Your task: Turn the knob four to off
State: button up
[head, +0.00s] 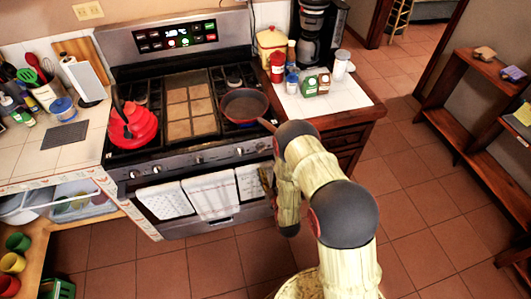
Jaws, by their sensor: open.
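The stove's front panel (215,157) carries a row of small knobs, seen in the head view. One knob (198,160) is near the middle and another (240,152) is farther right. I cannot tell which is knob four, nor their settings. My gripper (266,178) is low in front of the right end of the oven, below the knob row. It is open, and my arm hides part of it. I cannot tell whether it touches the oven front.
A red kettle (133,126) stands on the left burners and a red-rimmed pan (244,106) on the right. Towels (210,195) hang on the oven handle. A counter with jars (309,85) is to the right. The tiled floor (420,190) is clear on the right.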

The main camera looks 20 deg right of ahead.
aim_at(261, 148)
jog(key=shift+n+t, duration=0.4)
jog(key=shift+t, duration=0.1)
jog(key=shift+w+r+b, duration=0.1)
jog(key=shift+w+r, duration=0.3)
jog(key=shift+w, duration=0.9)
jog(key=shift+w+r+b, duration=0.15)
jog(key=shift+w+r, duration=0.2)
jog(key=shift+w, duration=1)
jog(key=shift+w+r+b, duration=0.1)
jog(key=shift+w+r, duration=0.3)
jog(key=shift+w, duration=0.9)
jog(key=shift+c, duration=0.2)
jog(key=c, duration=0.8)
